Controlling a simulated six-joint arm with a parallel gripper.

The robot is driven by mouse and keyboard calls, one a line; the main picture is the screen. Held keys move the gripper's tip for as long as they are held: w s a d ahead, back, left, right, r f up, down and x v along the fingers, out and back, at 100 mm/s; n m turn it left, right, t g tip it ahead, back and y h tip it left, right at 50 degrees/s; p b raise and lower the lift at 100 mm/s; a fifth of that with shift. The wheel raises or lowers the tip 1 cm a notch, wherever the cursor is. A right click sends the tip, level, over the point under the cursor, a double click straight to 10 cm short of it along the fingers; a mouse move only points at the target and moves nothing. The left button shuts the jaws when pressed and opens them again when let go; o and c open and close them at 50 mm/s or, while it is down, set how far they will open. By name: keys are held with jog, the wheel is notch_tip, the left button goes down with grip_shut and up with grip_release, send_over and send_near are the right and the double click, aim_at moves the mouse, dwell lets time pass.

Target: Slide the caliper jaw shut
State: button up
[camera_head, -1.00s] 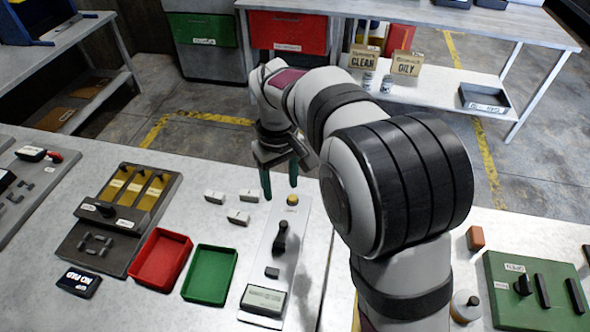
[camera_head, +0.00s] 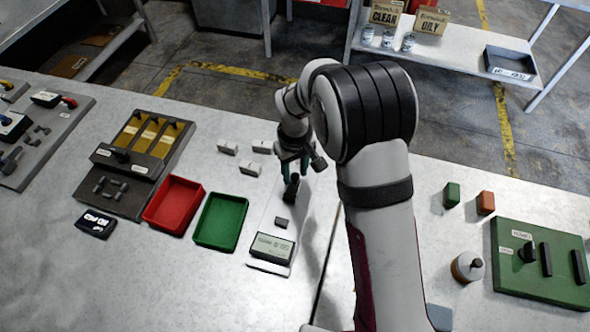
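The caliper (camera_head: 257,268) is a pale narrow plate on the bench with a grey display (camera_head: 271,248) at its near end. A dark upright jaw handle (camera_head: 290,190) stands farther along it. A small dark block (camera_head: 281,222) sits between the handle and the display. The far end of the caliper is hidden behind my gripper.
A green tray (camera_head: 220,243) and a red tray (camera_head: 153,224) lie left of the caliper. Several white blocks (camera_head: 228,148) lie beyond them. A green panel (camera_head: 510,268), a green block (camera_head: 451,194) and an orange block (camera_head: 486,202) are to the right.

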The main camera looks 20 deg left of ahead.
aim_at(289, 203)
grip_shut()
jog(key=shift+s, duration=2.7)
jog(key=shift+o, duration=1.7)
grip_release()
notch_tip(289, 203, up, 16)
jog(key=shift+d+f, duration=0.1)
